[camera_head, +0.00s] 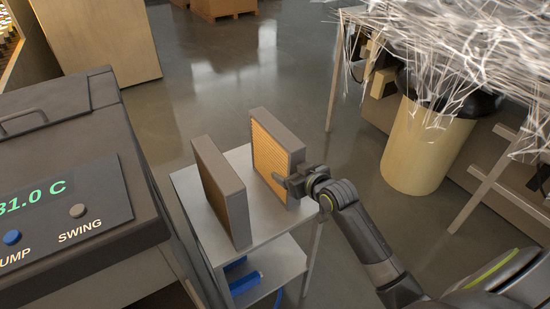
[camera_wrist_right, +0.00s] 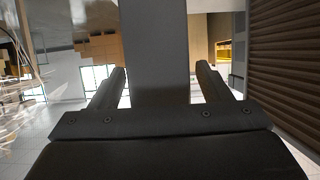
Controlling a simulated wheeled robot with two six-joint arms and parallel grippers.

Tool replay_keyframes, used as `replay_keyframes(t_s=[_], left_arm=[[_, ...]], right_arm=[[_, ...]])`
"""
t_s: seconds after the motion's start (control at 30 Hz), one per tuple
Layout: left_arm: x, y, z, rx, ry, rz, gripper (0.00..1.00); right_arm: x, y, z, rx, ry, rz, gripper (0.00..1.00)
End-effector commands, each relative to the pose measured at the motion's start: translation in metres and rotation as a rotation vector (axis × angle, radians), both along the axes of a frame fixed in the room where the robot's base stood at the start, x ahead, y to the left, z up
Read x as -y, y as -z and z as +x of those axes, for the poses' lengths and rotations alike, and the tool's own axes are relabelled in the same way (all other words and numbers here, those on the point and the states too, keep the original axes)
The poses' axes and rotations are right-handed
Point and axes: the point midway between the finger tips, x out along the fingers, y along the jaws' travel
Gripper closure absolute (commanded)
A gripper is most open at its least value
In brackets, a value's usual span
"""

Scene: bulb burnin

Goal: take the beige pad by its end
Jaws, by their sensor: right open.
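The beige pad (camera_head: 268,150), with a ribbed tan face and grey frame, stands upright on a small metal table (camera_head: 265,218). My right gripper (camera_head: 288,182) is at the pad's near, right-hand end, with one finger in front of the tan face. In the right wrist view my right gripper (camera_wrist_right: 160,85) is open, its fingers on either side of a grey upright slab (camera_wrist_right: 158,50), which looks like the pad's end edge. Gaps show beside both fingers, though contact deeper in is hard to judge. My left gripper is not in view.
A second framed pad (camera_head: 222,190) stands parallel, to the left on the same table. A brown ribbed panel (camera_wrist_right: 285,65) fills the right side of the wrist view. A machine with buttons (camera_head: 70,180) is at left; a beige bin (camera_head: 425,145) and wiry tangle (camera_head: 470,50) are at right.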

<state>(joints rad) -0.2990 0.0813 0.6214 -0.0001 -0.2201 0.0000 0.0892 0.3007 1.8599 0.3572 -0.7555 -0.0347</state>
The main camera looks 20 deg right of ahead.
Motion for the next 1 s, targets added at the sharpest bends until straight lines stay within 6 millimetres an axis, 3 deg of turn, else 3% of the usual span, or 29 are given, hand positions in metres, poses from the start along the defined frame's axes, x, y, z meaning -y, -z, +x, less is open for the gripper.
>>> replay_keyframes(t_s=[0.33, 0.77, 1.0], left_arm=[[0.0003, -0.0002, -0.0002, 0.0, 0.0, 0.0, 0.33], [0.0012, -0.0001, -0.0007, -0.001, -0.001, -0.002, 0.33], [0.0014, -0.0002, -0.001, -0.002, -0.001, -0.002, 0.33]], right_arm=[[-0.001, 0.0027, 0.0065, 0.001, 0.001, -0.001, 0.29], [-0.0009, 0.0027, 0.0062, 0.001, 0.001, -0.001, 0.84], [-0.001, 0.0004, 0.0066, 0.004, -0.001, -0.001, 0.86]])
